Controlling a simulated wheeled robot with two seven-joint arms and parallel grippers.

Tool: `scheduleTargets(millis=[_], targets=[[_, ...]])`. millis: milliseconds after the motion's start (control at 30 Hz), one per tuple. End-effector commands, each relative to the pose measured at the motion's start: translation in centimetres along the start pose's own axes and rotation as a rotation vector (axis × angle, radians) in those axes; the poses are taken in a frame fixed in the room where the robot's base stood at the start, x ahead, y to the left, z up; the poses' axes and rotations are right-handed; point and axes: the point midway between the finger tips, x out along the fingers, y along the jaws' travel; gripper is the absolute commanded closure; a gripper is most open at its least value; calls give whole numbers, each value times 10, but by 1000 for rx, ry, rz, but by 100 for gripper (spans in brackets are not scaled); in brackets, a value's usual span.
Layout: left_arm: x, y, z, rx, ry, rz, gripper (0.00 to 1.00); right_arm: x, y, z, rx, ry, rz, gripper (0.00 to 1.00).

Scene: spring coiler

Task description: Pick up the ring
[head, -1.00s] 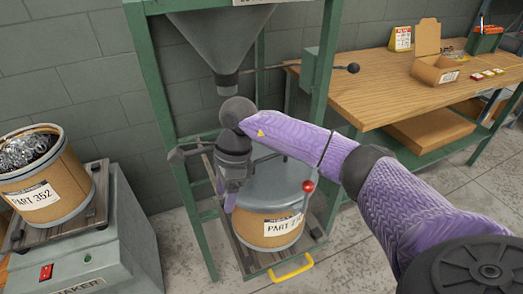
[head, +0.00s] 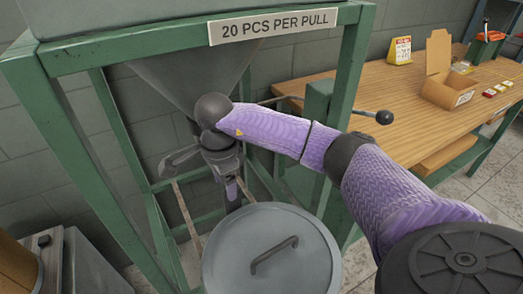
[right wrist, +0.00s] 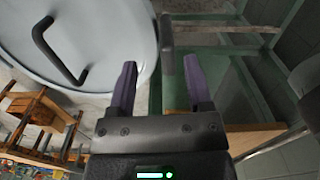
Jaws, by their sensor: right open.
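I cannot make out a separate ring in either view. A round grey lid (head: 240,262) with a dark handle fills the bottom middle of the head view. It also shows at the upper left of the right wrist view (right wrist: 105,35), with a pale rim at its edge. My right gripper (head: 231,188) points down just behind the lid, under the hopper. In the right wrist view my right gripper (right wrist: 159,80) is open, its two purple fingers apart and nothing held. A grey bar (right wrist: 167,60) shows between the fingers; I cannot tell its depth. My left gripper is out of view.
A green frame (head: 345,80) with a grey hopper (head: 165,75) stands around the gripper. A lever with a black knob (head: 384,117) sticks out at right. A wooden bench (head: 415,110) with an open carton (head: 445,90) stands at the right.

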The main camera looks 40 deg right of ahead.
Motion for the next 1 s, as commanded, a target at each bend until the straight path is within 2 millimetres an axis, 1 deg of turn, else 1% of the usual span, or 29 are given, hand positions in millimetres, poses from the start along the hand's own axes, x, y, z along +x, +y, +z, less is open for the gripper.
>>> scheduleTargets(millis=[33,100,200,300,400,567,667,700,767,800,867,900,1000], targets=[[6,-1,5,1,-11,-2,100,15,0,0,1,0,5,35],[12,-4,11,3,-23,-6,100,32,-2,-3,2,0,5,35],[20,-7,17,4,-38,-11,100,53,-7,-9,4,-1,5,35],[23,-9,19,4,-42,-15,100,67,-8,-10,1,-1,4,35],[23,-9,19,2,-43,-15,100,71,-8,-10,0,-1,0,35],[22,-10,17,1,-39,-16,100,70,-8,-10,0,-1,-1,35],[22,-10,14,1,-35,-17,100,70,-8,-10,1,-1,0,54],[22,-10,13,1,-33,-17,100,70,-8,-10,1,-1,0,63],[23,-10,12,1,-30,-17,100,70,-8,-10,1,-1,0,76],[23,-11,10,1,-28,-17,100,70,-8,-10,1,-1,0,84],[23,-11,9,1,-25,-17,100,70,-8,-10,1,-1,0,97],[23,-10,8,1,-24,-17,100,70,-8,-10,1,-1,0,100],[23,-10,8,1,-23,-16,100,70,-8,-10,1,-1,0,100]])
